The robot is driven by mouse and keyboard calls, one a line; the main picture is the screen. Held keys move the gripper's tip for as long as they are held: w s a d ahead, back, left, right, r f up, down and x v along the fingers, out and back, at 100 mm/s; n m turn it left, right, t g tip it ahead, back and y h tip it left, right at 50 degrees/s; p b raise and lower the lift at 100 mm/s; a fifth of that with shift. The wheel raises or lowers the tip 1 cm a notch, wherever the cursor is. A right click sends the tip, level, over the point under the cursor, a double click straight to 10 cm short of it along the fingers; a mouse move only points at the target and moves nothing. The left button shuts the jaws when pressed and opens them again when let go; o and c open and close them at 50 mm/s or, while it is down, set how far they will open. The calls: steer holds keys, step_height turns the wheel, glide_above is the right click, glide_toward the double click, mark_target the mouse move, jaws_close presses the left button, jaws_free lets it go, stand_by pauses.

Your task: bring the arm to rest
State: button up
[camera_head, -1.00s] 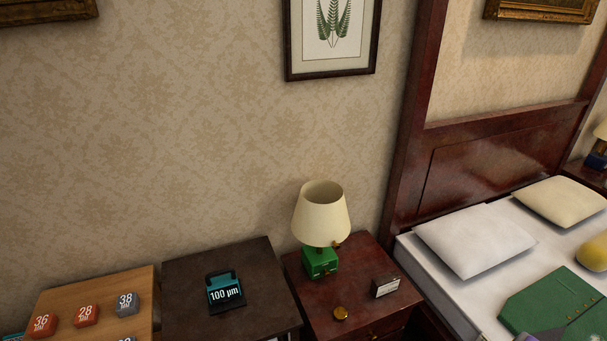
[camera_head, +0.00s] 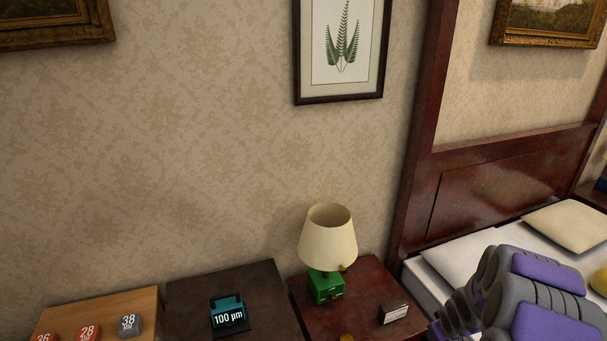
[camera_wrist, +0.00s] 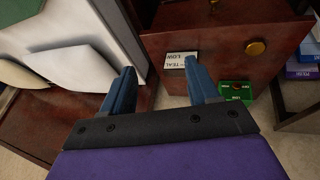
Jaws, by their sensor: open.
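My gripper (camera_wrist: 158,70) is open, with its two blue fingers spread apart in the wrist view. Nothing is held between them. The reddish-brown nightstand (camera_wrist: 215,25) lies beyond the fingertips, and a small white label block (camera_wrist: 178,62) shows just behind the right finger. My purple and grey arm (camera_head: 535,295) fills the lower right of the head view, in front of the bed. The fingers cannot be made out in the head view.
The nightstand (camera_head: 365,291) carries a green-based lamp (camera_head: 327,240) and the label block (camera_head: 394,314). A dark table (camera_head: 262,285) holds a teal 100 µm item (camera_head: 229,313). Pillows (camera_head: 567,226) lie on the bed.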

steer(key=s+a+r+m+g, duration=0.1)
steer(key=s+a+r+g, duration=0.1)
steer(key=s+a+r, duration=0.6)
steer(key=s+a+r+m+g, duration=0.1)
steer(key=s+a+r, duration=0.4)
steer(key=s+r, duration=0.3)
steer(key=s+a+r+g, duration=0.1)
steer(key=s+a+r, duration=0.1)
steer(key=s+a, duration=0.2)
steer(key=s+a+r+m+g+y, duration=0.1)
steer(key=s+a+r, duration=0.2)
steer(key=s, duration=0.6)
steer(key=s+a+r+g, duration=0.1)
steer(key=s+a+r, duration=0.2)
steer(key=s+a, duration=0.2)
steer(key=shift+s+g+y, duration=0.3)
steer(key=shift+s+y, duration=0.1)
steer(key=shift+s, duration=0.55)
steer(key=shift+d, duration=0.1)
